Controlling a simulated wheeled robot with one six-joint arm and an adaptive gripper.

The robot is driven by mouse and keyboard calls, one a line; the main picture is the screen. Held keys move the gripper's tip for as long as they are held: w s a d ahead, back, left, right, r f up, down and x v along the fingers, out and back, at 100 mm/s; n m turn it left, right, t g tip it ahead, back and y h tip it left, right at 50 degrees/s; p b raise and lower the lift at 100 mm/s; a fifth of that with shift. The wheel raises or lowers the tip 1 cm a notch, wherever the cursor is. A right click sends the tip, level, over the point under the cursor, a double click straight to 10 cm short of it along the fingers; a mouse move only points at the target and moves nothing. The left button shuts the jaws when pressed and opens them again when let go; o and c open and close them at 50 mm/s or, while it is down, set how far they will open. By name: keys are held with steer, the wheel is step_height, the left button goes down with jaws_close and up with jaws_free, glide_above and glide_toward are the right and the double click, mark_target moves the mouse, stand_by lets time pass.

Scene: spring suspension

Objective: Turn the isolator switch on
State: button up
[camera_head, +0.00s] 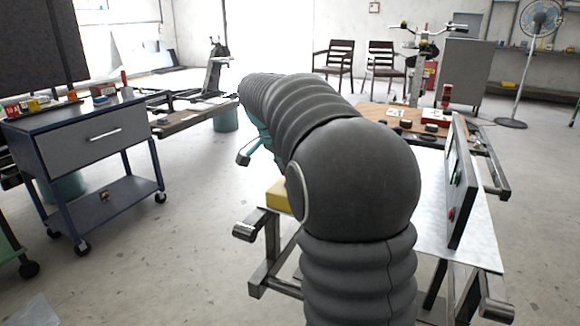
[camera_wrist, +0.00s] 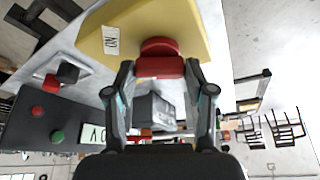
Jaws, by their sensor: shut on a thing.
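The isolator switch is a yellow box (camera_wrist: 190,25) with a red rotary handle (camera_wrist: 160,66), at the top of the wrist view. A white label with dark letters (camera_wrist: 110,39), apparently reading ON, is on the box left of the handle. The handle's bar lies across the wrist picture. My gripper (camera_wrist: 160,70) is shut on the red handle, one fingertip at each end. In the head view only a corner of the yellow box (camera_head: 277,197) shows on the metal table; my arm hides the handle and fingertips.
An upright dark panel (camera_head: 461,185) with red and green buttons stands on the metal table (camera_head: 484,235), right of my arm. A blue tool cart (camera_head: 95,140) stands at the left. A wooden workbench (camera_head: 375,112) is behind. Open floor lies between cart and table.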

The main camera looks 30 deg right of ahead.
steer(key=shift+d+m+g+p, duration=0.1)
steer(key=shift+m+g+p, duration=0.6)
steer(key=shift+m, duration=1)
steer(key=o, duration=1.2)
steer(key=shift+d, duration=0.15)
steer(key=shift+c, duration=0.2)
steer(key=shift+r, duration=0.1)
steer(key=v, duration=1.1)
steer(key=shift+a+r, duration=0.3)
steer(key=shift+r, duration=0.05)
